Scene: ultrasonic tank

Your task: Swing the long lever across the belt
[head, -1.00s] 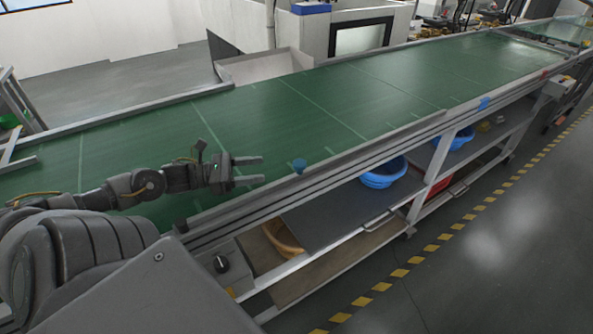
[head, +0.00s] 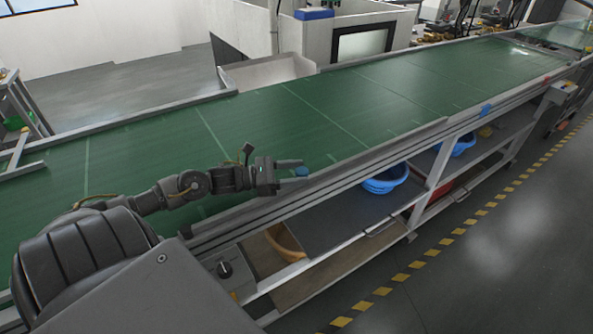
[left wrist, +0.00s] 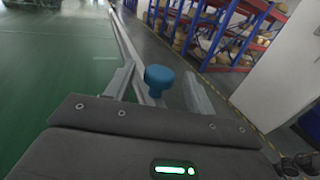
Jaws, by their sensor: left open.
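The long lever (head: 375,153) appears as a long grey bar lying along the near edge of the green belt (head: 250,120). A round blue knob (head: 302,171) stands at the near edge, apparently the lever's handle. My left gripper (head: 297,172) is open above the near edge, with the knob at its fingertips. In the left wrist view the blue knob (left wrist: 160,78) shows between the two open fingers, and I cannot see contact. My right gripper is not in view.
A control box with a black dial (head: 225,268) sits below the near rail. A metal chute (head: 265,70) stands at the far side.

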